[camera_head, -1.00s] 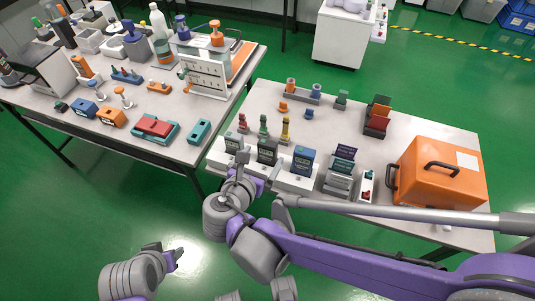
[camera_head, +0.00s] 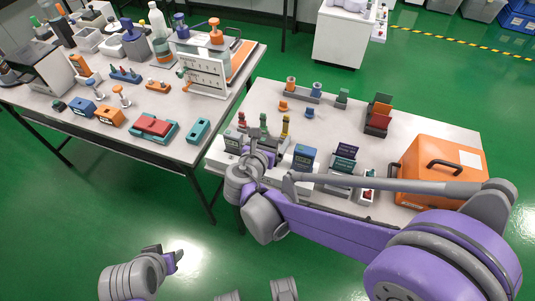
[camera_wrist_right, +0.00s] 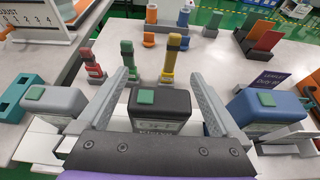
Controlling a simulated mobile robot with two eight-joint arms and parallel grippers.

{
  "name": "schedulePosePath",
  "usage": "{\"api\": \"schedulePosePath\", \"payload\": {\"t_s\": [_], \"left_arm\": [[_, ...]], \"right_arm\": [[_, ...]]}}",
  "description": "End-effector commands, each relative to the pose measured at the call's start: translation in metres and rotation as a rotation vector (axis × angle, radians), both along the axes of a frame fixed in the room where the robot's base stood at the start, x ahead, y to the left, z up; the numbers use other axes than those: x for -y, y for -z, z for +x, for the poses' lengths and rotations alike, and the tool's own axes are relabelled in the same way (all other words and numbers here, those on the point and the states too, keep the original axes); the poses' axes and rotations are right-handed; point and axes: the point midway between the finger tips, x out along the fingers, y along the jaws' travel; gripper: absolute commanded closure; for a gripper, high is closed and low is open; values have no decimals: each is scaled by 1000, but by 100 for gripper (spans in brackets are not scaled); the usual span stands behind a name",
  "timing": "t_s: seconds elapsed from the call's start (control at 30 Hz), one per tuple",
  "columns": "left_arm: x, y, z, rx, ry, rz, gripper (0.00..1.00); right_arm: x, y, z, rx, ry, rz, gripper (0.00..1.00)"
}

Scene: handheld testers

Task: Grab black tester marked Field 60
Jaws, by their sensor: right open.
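The black tester (camera_wrist_right: 160,106) stands upright in the white holder, with a green patch on its top. Its front label is partly hidden and too small to read. In the right wrist view my right gripper (camera_wrist_right: 161,80) is open, with one finger on each side of the black tester, apart from it. In the head view the right gripper (camera_head: 262,152) hides most of that tester. A grey tester (camera_wrist_right: 55,101) stands to its left and a blue tester (camera_wrist_right: 268,108) to its right. My left gripper (camera_head: 172,256) hangs low over the floor; its jaws are unclear.
Red, green and yellow-topped small tools (camera_wrist_right: 172,58) stand just behind the testers. An orange case (camera_head: 435,165) is at the table's right. Dark signs (camera_head: 346,152) stand right of the blue tester. The table's middle (camera_head: 345,125) is mostly clear.

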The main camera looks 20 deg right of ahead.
Motion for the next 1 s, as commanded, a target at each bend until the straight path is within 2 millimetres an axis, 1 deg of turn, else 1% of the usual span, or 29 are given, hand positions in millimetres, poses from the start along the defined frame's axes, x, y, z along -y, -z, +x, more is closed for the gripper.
{"api": "schedulePosePath", "payload": {"t_s": [0.17, 0.27, 0.4, 0.57, 0.6, 0.7, 0.9, 1.0], "left_arm": [[0, 0, 0, 0, 0, 0, 50], [0, 0, 0, 0, 0, 0, 50], [0, 0, 0, 0, 0, 0, 50], [0, 0, 0, 0, 0, 0, 50], [0, 0, 0, 0, 0, 0, 50], [0, 0, 0, 0, 0, 0, 50], [0, 0, 0, 0, 0, 0, 50], [0, -2, 0, 1, 0, 0, 50]], "right_arm": [[0, 0, 0, 0, -1, 0, 0], [0, 0, 0, 0, -1, 0, 16], [0, 0, 0, 0, -1, 0, 41], [0, 0, 0, 1, -1, 1, 70], [0, 0, 0, 1, -1, 1, 77], [0, 0, 0, 1, -1, 1, 94], [0, -1, 0, 0, -1, 0, 94], [0, -7, 0, 0, -1, 0, 94]]}}
